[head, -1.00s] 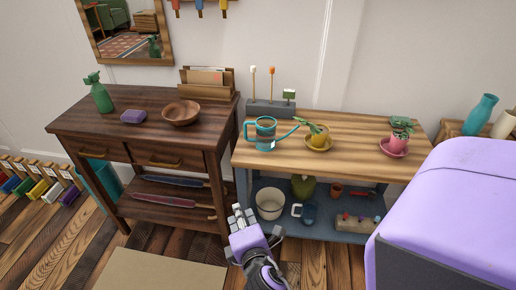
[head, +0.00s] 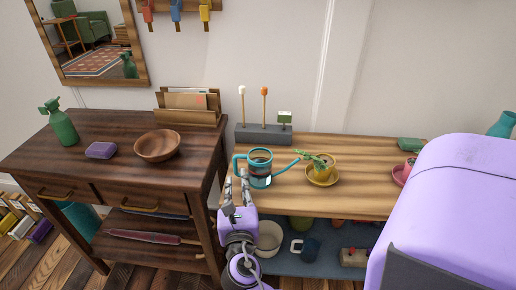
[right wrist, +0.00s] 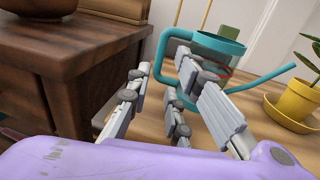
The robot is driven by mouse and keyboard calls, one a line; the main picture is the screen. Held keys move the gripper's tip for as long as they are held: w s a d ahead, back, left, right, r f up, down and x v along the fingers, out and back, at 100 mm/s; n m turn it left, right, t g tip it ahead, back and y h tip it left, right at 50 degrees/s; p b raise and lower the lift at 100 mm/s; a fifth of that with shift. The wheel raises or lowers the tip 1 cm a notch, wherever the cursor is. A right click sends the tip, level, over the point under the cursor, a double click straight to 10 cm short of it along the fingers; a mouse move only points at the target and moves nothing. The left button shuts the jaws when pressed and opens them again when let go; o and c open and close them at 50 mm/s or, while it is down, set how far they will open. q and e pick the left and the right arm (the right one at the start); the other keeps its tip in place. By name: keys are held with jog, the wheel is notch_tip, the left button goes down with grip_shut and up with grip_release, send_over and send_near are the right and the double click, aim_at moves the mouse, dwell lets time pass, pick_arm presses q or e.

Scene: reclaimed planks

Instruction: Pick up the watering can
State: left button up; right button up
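The teal watering can (head: 260,168) stands upright on the light wooden table (head: 350,205), its looped handle to the left and its thin spout to the right. It also shows in the right wrist view (right wrist: 215,50). My right gripper (head: 237,188) is at the table's front left edge, just in front of the handle. In the right wrist view my right gripper (right wrist: 160,95) has its fingers spread, with the handle beyond and partly behind them. I cannot tell if a finger touches it. My left gripper is not in view.
A yellow potted plant (head: 321,171) stands close to the spout's right. A grey block with sticks (head: 263,134) is behind the can. The dark wooden cabinet (head: 110,200) with a wooden bowl (head: 158,146) rises close on the left. A lower shelf holds a cream pot (head: 270,238).

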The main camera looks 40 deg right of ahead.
aim_at(236, 170)
jog(key=shift+x, duration=0.8)
jog(key=x, duration=0.5)
jog(key=shift+w+d+f, duration=0.15)
jog(key=shift+w+d, duration=0.05)
jog(key=shift+w, duration=0.05)
grip_shut()
